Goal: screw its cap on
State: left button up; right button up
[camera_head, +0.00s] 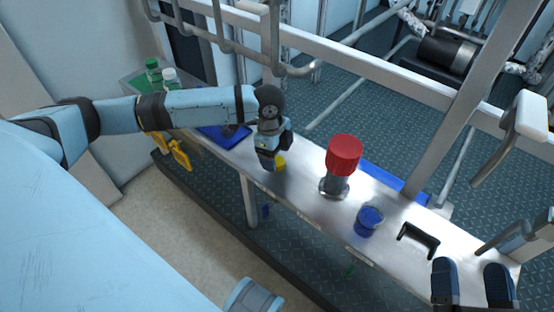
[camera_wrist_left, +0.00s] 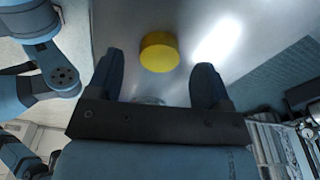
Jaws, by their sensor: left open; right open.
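A round yellow cap (camera_head: 280,161) is on the metal bench, partly hidden behind my left gripper (camera_head: 268,162) in the head view. In the left wrist view the yellow cap (camera_wrist_left: 159,52) lies just beyond the tips of my open left gripper (camera_wrist_left: 158,75), roughly centred between them. The edge of something clear and round (camera_wrist_left: 148,100) shows between the fingers; I cannot tell what it is. My right gripper (camera_head: 473,283) is open and empty at the lower right of the head view.
A grey fitting with a big red top (camera_head: 343,155) stands right of my left gripper. A beaker with blue contents (camera_head: 369,221) and a black bracket (camera_head: 418,239) are further right. Bottles with green (camera_head: 153,70) and white (camera_head: 169,78) tops stand at the far left.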

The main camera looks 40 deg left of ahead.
pick_arm(q)
notch_tip(320, 180, down, 2)
jog(key=shift+d+f, duration=0.1)
jog(key=shift+d, duration=0.05)
pick_arm(e)
jog(key=shift+w+f+g, duration=0.1)
jog(key=shift+f+g, duration=0.3)
jog(key=shift+f, duration=0.5)
pick_arm(q)
jog(key=c, duration=1)
jog(key=shift+r, duration=0.2)
